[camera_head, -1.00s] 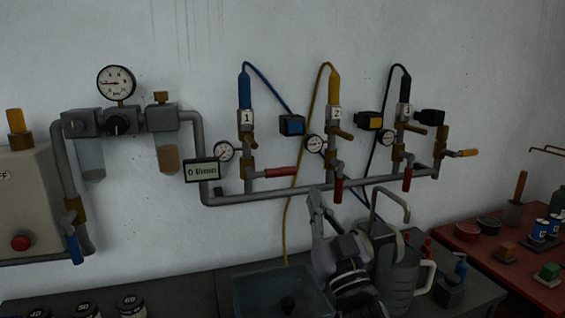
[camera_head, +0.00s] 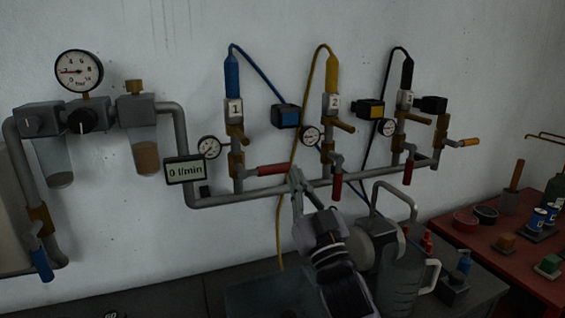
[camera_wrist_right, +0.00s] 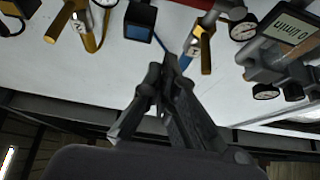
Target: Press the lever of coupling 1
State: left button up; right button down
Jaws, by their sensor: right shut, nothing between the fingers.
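Coupling 1 (camera_head: 234,107) is on the wall below a blue hose end, with a white tag reading 1. Its brass lever (camera_head: 238,134) sticks out below the tag, slanting down to the right. In the right wrist view, the brass lever (camera_wrist_right: 206,55) shows above and to the right of the fingertips. My right gripper (camera_head: 297,178) is shut and empty, below and to the right of coupling 1 in the head view, near the end of a red valve handle (camera_head: 270,170). It appears apart from the lever. My left gripper is not in view.
Couplings 2 (camera_head: 333,102) and 3 (camera_head: 408,99), with yellow and black hoses, stand to the right. A horizontal pipe (camera_head: 230,199) runs below. A display (camera_head: 185,170) reads 0 l/min.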

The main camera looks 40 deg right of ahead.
notch_tip(320, 180, up, 5)
jog(key=p, duration=0.3)
send_over(284, 164)
jog(key=s+a, duration=0.2)
jog(key=s, duration=0.1)
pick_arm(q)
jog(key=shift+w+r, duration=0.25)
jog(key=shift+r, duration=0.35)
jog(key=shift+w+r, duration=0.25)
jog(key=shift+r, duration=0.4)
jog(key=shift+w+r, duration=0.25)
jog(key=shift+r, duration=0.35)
pick_arm(e)
jog(key=shift+w+f, duration=0.15)
jog(key=shift+f, duration=0.95)
jog(key=shift+w+f, duration=0.1)
jog(key=shift+f, duration=1)
